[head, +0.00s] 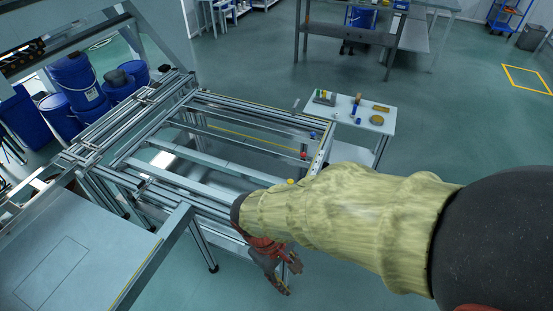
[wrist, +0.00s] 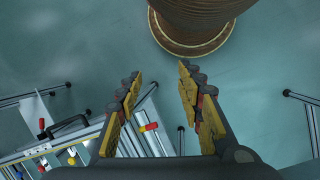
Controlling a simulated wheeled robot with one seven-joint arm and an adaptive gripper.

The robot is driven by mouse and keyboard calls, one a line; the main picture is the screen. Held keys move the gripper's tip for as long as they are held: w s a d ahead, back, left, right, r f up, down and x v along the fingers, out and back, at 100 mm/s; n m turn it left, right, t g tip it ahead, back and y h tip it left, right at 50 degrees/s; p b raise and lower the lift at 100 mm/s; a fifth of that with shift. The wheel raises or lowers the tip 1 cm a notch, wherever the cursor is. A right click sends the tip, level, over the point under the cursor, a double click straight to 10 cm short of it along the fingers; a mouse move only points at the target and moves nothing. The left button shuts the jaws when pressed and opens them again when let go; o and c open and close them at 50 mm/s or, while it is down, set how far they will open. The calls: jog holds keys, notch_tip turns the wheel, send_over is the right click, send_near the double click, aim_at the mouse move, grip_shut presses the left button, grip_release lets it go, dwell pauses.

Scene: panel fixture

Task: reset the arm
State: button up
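My gripper (head: 284,276) hangs at the end of my yellow-sleeved arm in the head view, beside the near right corner of the metal panel fixture (head: 218,160). Part of the fixture's near right side is hidden behind my arm in the head view.
A red knob (head: 303,153) and a yellow knob (head: 291,181) sit on the fixture's right edge. A small white table (head: 345,108) with several small items stands behind it. Blue barrels (head: 77,80) stand at left. Open floor (head: 440,140) lies at right.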

jog(key=d+r+m+t+y+p, duration=0.1)
jog(key=d+r+m+t, duration=0.2)
jog(key=d+r, duration=0.5)
jog(key=d+r+m+t+y, duration=0.2)
jog(key=d+r+m, duration=0.4)
jog(key=r, duration=0.8)
jog(key=shift+w+d+r+t+p, duration=0.2)
jog(key=shift+w+d+t+p, duration=0.2)
jog(key=shift+d+t, duration=0.55)
